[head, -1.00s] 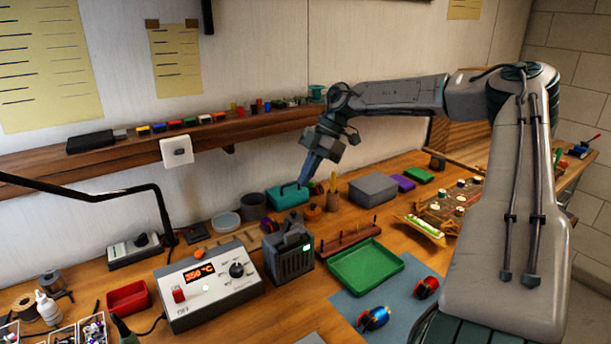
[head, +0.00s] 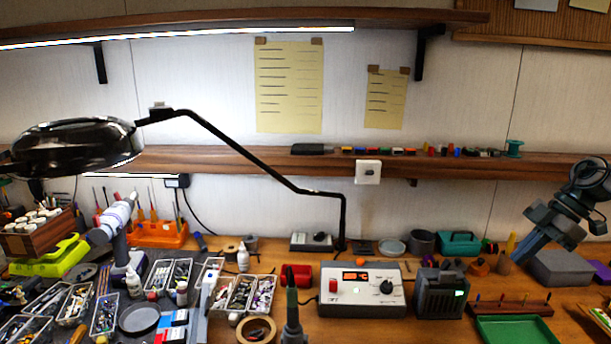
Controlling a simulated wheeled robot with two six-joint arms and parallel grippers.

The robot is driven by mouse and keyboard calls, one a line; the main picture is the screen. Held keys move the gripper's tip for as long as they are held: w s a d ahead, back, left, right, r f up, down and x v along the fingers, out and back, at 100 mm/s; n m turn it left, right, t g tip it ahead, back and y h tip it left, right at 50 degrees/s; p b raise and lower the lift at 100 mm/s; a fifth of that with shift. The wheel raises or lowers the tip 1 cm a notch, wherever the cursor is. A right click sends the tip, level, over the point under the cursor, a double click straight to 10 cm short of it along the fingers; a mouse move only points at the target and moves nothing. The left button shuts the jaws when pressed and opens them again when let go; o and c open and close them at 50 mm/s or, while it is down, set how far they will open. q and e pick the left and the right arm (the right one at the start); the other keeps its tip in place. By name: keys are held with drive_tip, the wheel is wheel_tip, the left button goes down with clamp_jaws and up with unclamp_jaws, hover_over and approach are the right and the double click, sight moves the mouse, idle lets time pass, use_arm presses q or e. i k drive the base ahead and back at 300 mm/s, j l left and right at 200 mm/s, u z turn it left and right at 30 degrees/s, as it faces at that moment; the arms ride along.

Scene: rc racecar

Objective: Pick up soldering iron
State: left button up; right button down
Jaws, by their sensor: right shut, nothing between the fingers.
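The soldering iron (head: 291,298) appears to be the upright tool with a dark green grip at the bottom middle of the head view. It stands just left of the soldering station (head: 362,289), with a dark cord between them. Its lower end is cut off by the frame. My right gripper (head: 519,258) is at the right, shut and empty, its blue-grey fingers pointing down and left above the bench. It is well to the right of the iron and apart from it.
A black lamp arm (head: 250,158) crosses the left half above the bench. Trays of small parts (head: 240,295) and a tape roll (head: 256,331) crowd the iron's left. A dark grey box (head: 440,292) and a green tray (head: 514,330) lie to the right.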

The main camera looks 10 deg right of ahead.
sight(293, 326)
drive_tip(key=k, duration=1.55)
